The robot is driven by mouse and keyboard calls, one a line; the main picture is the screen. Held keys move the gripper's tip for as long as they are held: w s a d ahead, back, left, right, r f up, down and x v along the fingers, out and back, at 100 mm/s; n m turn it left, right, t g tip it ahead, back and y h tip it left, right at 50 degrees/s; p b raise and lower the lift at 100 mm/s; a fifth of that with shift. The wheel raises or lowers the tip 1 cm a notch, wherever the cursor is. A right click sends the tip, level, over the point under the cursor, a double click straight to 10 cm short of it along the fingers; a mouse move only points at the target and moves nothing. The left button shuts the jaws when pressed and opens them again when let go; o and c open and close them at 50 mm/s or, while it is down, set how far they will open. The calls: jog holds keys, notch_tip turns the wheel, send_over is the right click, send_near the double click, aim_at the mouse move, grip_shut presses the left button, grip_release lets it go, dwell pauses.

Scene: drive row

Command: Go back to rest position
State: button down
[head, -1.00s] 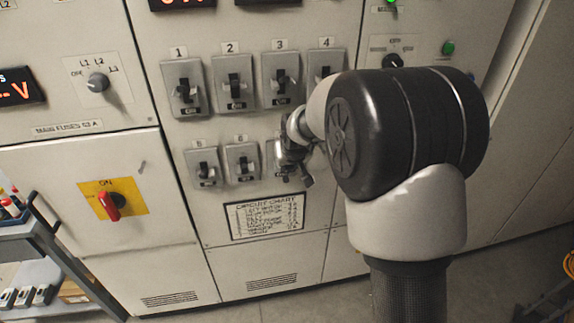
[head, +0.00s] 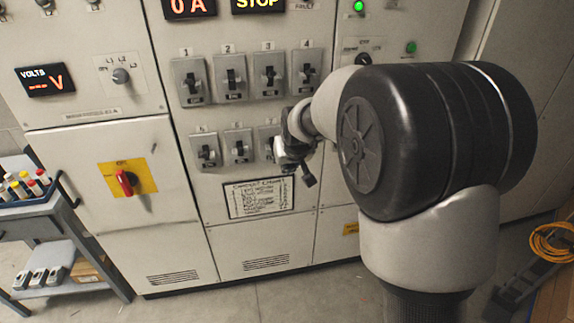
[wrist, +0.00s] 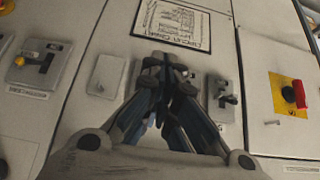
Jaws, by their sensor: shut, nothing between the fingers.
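My gripper (head: 299,167) is in front of the switch cabinet (head: 240,243), near the lower row of breaker switches, and partly hidden by my own wrist in the head view. In the wrist view my gripper (wrist: 165,68) has its fingertips together with nothing between them. The fingers overlap the cabinet front below the circuit chart in that picture. The circuit chart (head: 258,198) is just below and left of the gripper in the head view, and it also shows in the wrist view (wrist: 172,22). The lower breaker near the gripper is partly hidden.
A red rotary switch on a yellow plate (head: 127,179) is at left. A cart (head: 62,222) with tubes and small devices stands at the left edge. An orange cable coil (head: 552,243) is at right. Bare floor shows in front of the cabinet.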

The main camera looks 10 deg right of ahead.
jog(key=shift+s+r, duration=0.1)
jog(key=shift+s, duration=0.15)
jog(key=shift+w, duration=0.1)
jog(key=s+r+g, duration=0.1)
jog(key=s+r, duration=0.3)
jog(key=s, duration=0.9)
jog(key=s+r, duration=0.5)
jog(key=s, duration=0.8)
jog(key=s+f+g, duration=0.1)
jog(key=s+f, duration=0.2)
jog(key=s, duration=0.9)
jog(key=shift+s, duration=0.25)
